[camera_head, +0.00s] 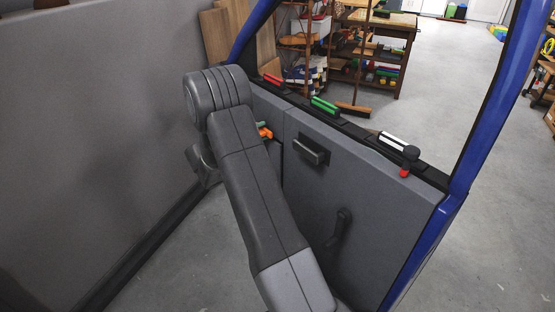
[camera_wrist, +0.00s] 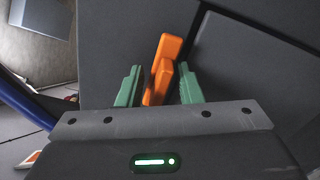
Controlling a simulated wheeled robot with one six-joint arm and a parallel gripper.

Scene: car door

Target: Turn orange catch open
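The orange catch (camera_wrist: 166,62) is on the grey door panel (camera_head: 340,209). In the wrist view it stands between the two green fingers of my gripper (camera_wrist: 160,90). The fingers are apart, with a visible gap on each side of the catch, wider on the right. In the head view only a small bit of the orange catch (camera_head: 266,132) shows past my arm, with a green fingertip beside it. My arm hides the rest of my gripper there.
The blue door frame (camera_head: 487,125) rises at the right. Red, green and white-topped pieces (camera_head: 323,105) line the door's upper ledge. A dark handle (camera_head: 311,150) and a crank (camera_head: 340,229) stick out of the panel. A grey wall stands at the left.

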